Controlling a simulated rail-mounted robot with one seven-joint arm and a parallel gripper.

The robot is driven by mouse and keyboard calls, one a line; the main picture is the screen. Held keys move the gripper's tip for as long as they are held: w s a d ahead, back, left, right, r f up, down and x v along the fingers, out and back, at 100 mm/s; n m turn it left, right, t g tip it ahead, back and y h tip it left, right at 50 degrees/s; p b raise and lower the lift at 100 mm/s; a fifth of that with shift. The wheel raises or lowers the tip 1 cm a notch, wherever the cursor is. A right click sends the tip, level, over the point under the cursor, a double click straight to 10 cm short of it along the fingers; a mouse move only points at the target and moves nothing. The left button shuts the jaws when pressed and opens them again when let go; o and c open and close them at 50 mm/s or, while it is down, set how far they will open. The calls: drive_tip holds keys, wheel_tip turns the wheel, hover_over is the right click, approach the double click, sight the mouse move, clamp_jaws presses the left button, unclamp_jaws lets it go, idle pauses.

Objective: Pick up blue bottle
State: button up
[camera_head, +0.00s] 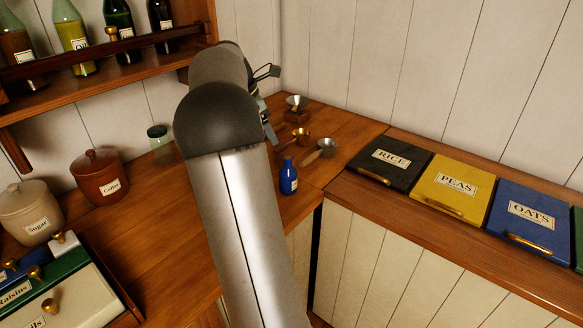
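A small blue bottle (288,180) with a pale label stands upright on the wooden counter, just right of my arm. My arm crosses the middle of the view and hides part of the counter. My gripper (272,130) is mostly hidden behind the arm, beyond and above the bottle. Only some of its dark and grey parts show, apart from the bottle in the picture. Its fingers are not clear enough to tell their opening.
Metal scoops (321,150) lie behind the bottle. A bottle shelf (110,62) overhangs the upper left. Lidded bins, including RICE (392,163), line the right counter. Some counter before the canister is clear.

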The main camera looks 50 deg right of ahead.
approach(286, 169)
drive_tip(key=x, duration=0.3)
drive_tip(key=p+x, duration=0.1)
drive_tip(key=x, duration=0.1)
drive_tip(key=shift+w+d+f, duration=0.1)
drive_tip(key=shift+w+d, duration=0.15)
drive_tip(key=shift+d, duration=0.05)
drive_tip(key=shift+p+x, duration=0.6)
drive_tip(key=shift+x, duration=2.35)
drive_tip(key=shift+w, duration=0.2)
drive_tip(key=c, duration=1.3)
